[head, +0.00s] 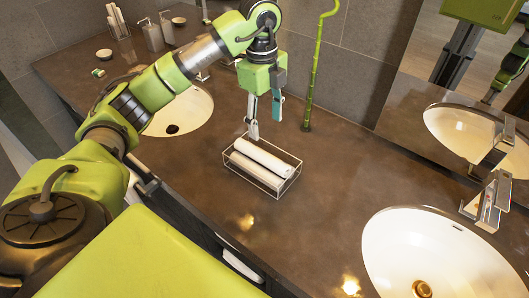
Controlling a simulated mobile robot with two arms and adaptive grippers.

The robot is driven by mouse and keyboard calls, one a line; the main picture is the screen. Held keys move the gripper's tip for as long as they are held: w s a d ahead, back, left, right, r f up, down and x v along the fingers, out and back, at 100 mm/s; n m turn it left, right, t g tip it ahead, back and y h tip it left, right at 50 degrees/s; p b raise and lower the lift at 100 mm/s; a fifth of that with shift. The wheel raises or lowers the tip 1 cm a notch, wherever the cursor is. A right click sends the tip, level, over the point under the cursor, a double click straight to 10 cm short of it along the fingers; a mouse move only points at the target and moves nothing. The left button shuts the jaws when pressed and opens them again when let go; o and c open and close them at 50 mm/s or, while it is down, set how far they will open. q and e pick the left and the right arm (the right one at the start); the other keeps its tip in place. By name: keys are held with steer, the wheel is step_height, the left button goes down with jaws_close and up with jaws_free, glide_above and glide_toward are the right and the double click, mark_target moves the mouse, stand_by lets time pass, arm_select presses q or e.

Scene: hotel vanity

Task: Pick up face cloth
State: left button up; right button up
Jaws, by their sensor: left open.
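Rolled white face cloths (262,157) lie side by side in a clear, thin-rimmed tray (281,186) on the middle of the brown counter. My left gripper (265,119) points down just above and behind the tray's far side. Its fingers are apart and nothing shows between them. The cloths lie in the tray, apart from the fingers as far as I can tell. My right gripper is not in view.
A white sink basin (190,112) is left of the tray, partly behind my left arm; another basin (440,262) is at the lower right with a faucet (489,203). A green bamboo stalk (314,75) stands behind. Bottles (153,36) stand at back left. Counter right of the tray is clear.

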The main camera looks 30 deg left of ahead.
arm_select(q)
steer(key=a, duration=0.1)
steer(key=p, duration=0.2)
glide_above(261, 152)
steer(key=shift+n+y, duration=0.3)
steer(key=f, duration=0.8)
steer(key=shift+s, duration=0.2)
step_height(261, 152, down, 5)
steer(key=shift+w+r+p, duration=0.15)
steer(key=shift+p, duration=1)
steer(key=shift+f, duration=0.25)
steer(key=c, duration=1.2)
steer(key=shift+r, duration=0.1)
